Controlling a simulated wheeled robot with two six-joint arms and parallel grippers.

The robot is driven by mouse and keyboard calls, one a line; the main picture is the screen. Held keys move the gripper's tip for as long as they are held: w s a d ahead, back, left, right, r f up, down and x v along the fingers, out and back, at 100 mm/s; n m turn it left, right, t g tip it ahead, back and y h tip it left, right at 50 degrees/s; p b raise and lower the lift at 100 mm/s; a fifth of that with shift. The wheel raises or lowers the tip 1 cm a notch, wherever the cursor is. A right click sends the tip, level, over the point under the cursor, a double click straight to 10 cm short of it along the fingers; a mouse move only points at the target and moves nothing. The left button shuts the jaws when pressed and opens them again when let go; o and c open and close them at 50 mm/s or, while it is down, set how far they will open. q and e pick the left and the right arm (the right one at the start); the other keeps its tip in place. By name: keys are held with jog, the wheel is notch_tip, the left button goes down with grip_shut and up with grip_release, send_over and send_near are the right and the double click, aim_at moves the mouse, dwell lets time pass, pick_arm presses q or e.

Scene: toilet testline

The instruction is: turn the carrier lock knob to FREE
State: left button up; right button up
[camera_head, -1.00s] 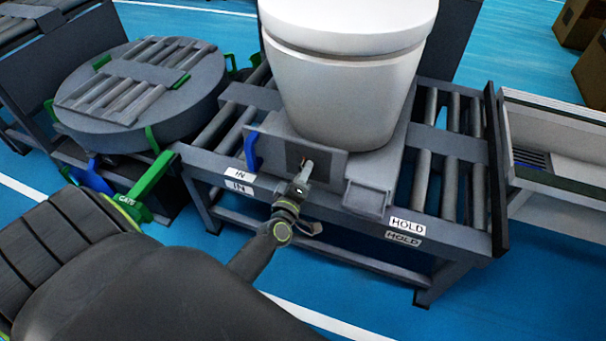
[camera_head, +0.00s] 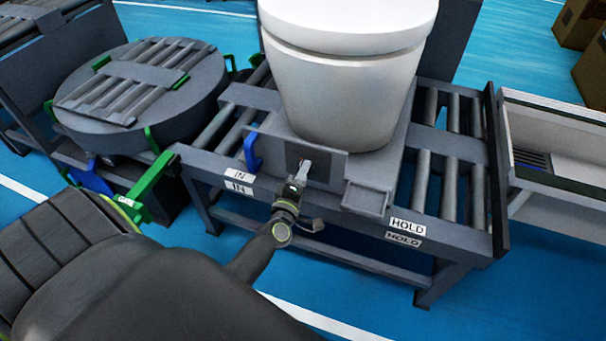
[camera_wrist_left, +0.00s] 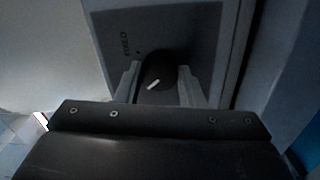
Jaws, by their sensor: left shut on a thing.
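The pointer line lies at a slant. In the head view my left gripper (camera_head: 301,176) reaches the plate on the carrier (camera_head: 330,163) under the white toilet, and the knob is mostly hidden there. A FREE mark is not readable. My right gripper is not in view.
The white toilet (camera_head: 345,80) stands on the carrier over a roller stand with IN and HOLD labels (camera_head: 407,226). A blue handle (camera_head: 251,151) is left of the plate. A round roller turntable (camera_head: 140,85) with green parts stands left. A white bin (camera_head: 560,150) is right.

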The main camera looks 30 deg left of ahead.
pick_arm(q)
jog(key=o, duration=1)
jog(key=shift+s, duration=0.1)
jog(key=shift+b+v, duration=4.15)
jog(key=shift+v, duration=4.5)
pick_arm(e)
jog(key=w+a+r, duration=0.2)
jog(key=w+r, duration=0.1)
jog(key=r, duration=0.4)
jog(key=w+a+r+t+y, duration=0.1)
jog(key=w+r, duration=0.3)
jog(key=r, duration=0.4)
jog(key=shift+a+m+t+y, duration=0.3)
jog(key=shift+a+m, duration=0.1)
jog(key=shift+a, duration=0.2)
pick_arm(q)
jog(key=shift+d, duration=0.1)
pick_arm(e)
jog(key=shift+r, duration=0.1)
